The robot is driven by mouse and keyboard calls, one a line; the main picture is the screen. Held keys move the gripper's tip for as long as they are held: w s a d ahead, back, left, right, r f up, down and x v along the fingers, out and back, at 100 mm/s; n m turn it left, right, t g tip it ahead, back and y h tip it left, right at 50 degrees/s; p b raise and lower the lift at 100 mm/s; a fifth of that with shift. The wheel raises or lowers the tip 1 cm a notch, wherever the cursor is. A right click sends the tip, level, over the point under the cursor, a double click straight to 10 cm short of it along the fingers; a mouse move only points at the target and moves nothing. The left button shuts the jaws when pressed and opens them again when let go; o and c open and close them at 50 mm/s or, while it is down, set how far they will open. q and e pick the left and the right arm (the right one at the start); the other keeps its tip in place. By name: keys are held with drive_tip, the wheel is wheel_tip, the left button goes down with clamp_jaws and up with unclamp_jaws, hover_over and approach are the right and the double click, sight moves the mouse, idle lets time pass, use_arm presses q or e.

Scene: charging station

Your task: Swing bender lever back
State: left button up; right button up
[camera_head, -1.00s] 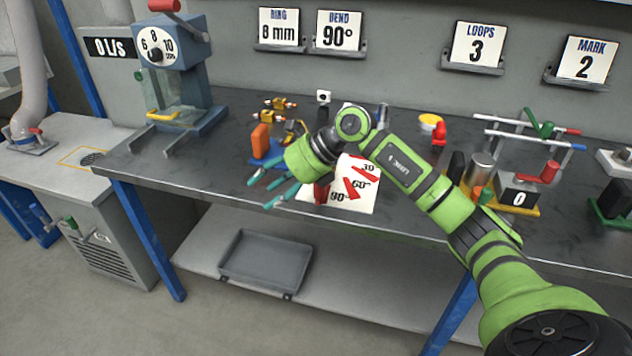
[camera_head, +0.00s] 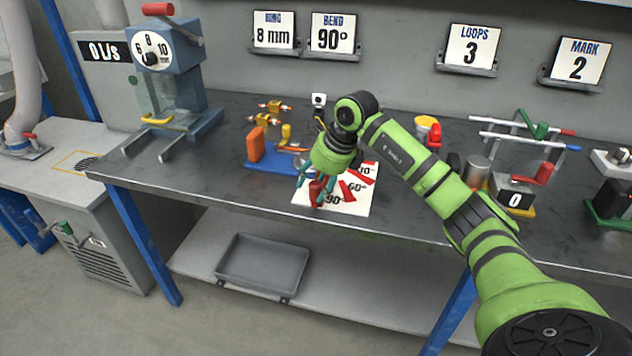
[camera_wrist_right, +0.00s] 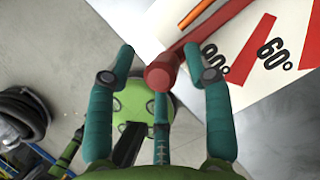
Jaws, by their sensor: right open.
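The bender shows as a white angle plate (camera_head: 355,203) with red wedges and degree marks, near the front edge of the bench. The bender lever has a red grip (camera_head: 317,192) at the plate's front left, by the 90° mark. My right gripper (camera_head: 317,188) is over this grip, teal fingers pointing down. In the right wrist view, the open right gripper (camera_wrist_right: 160,80) has the red grip (camera_wrist_right: 161,76) between its spread fingers; contact is unclear. The angle plate (camera_wrist_right: 255,90) lies to the right there. My wrist hides the bender's back part. My left gripper is not visible.
A blue stand with an orange block (camera_head: 254,143) is close left of my gripper. A press with a dial (camera_head: 165,55) stands further left. A yellow tub (camera_head: 425,123), a metal cylinder (camera_head: 477,170) and a counter box (camera_head: 514,192) are on the right. The bench front left is clear.

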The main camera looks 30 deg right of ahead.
clamp_jaws()
drive_tip(key=shift+d, duration=0.1)
